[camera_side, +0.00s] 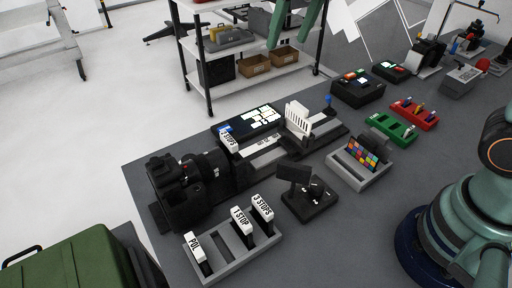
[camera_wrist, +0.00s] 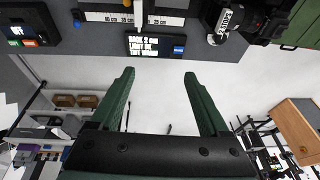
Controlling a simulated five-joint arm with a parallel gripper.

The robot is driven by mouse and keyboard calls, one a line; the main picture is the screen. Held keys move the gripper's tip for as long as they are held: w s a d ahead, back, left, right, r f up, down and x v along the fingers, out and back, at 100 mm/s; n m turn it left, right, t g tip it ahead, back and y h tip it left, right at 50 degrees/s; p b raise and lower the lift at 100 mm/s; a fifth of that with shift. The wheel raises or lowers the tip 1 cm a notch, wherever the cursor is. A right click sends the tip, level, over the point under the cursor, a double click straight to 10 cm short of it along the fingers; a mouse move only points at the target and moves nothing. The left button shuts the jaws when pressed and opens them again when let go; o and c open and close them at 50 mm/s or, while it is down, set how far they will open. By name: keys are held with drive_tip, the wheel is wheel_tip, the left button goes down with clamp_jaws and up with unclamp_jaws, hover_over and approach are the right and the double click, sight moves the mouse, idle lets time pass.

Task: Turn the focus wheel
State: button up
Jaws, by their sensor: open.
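A black camera (camera_side: 180,185) with a lens (camera_side: 212,167) stands at the left end of the grey bench. It also shows at the top right of the wrist view (camera_wrist: 225,15), partly cut off. A small black unit (camera_side: 310,195) with a tilted panel and knobs sits to the right of the camera. I cannot tell which part is the focus wheel. My gripper (camera_wrist: 157,75) is open and empty in the wrist view, with its two green fingers wide apart and clear of the bench. Its green fingers (camera_side: 296,22) also show at the top of the side view.
A grey tray (camera_side: 228,250) holds labelled filters in front of the camera. A rail with a white slatted piece (camera_side: 298,118) runs right of the lens. A colour chart (camera_side: 360,155) and green and red switch trays (camera_side: 395,128) stand farther right. A green case (camera_side: 70,265) is at lower left.

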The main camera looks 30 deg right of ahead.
drive_tip(key=w+a+f+g, duration=0.1)
drive_tip(key=w+a+f, duration=0.25)
drive_tip(key=a, duration=0.25)
drive_tip(key=w+a+f+g, duration=0.1)
drive_tip(key=w+a+f, duration=0.1)
drive_tip(key=w+a, duration=0.3)
drive_tip(key=g+h, duration=0.1)
drive_tip(key=g, duration=0.1)
hover_over(189, 156)
drive_tip(key=s, duration=0.1)
wheel_tip(189, 156, down, 10)
drive_tip(key=f, duration=1.1)
drive_tip(key=shift+s+a+f, duration=0.1)
drive_tip(key=shift+a+f, duration=0.1)
drive_tip(key=shift+f, duration=0.05)
clamp_jaws()
